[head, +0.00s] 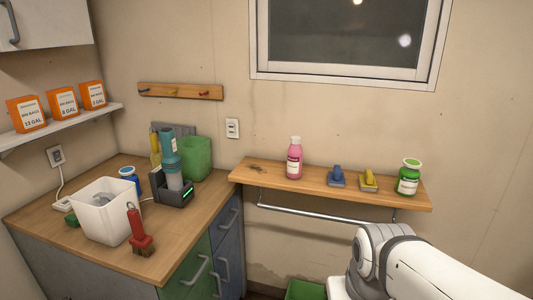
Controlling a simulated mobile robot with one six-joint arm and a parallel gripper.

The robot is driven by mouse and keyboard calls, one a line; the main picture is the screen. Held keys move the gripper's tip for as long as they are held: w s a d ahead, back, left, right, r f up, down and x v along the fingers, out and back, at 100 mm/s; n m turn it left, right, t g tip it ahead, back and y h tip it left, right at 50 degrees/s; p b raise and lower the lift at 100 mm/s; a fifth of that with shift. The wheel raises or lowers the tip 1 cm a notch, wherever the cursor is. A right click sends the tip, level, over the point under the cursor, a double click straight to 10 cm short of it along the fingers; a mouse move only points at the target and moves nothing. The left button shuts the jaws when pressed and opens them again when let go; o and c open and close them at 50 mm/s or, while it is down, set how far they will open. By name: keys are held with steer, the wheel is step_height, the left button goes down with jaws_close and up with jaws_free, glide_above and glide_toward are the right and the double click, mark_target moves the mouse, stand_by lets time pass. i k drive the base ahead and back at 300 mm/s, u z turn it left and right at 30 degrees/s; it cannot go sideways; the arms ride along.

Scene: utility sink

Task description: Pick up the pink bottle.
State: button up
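The pink bottle (294,160) stands upright near the left part of the wooden wall shelf (315,192). It has a white label and a pale pink cap. A dark stain lies on the shelf to its left. Part of my white and grey arm shows at the lower right, in front of and below the shelf. My gripper is not in view.
A metal rail (315,211) runs under the shelf. The counter at left holds a white bin (101,213) and a red-handled brush (139,234).

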mark_target(295, 151)
steer(key=u, duration=0.25)
steer(key=i, duration=1.7)
steer(key=z, duration=0.6)
steer(key=k, duration=0.85)
steer(key=z, duration=0.2)
steer(key=i, duration=0.85)
steer(key=u, duration=0.05)
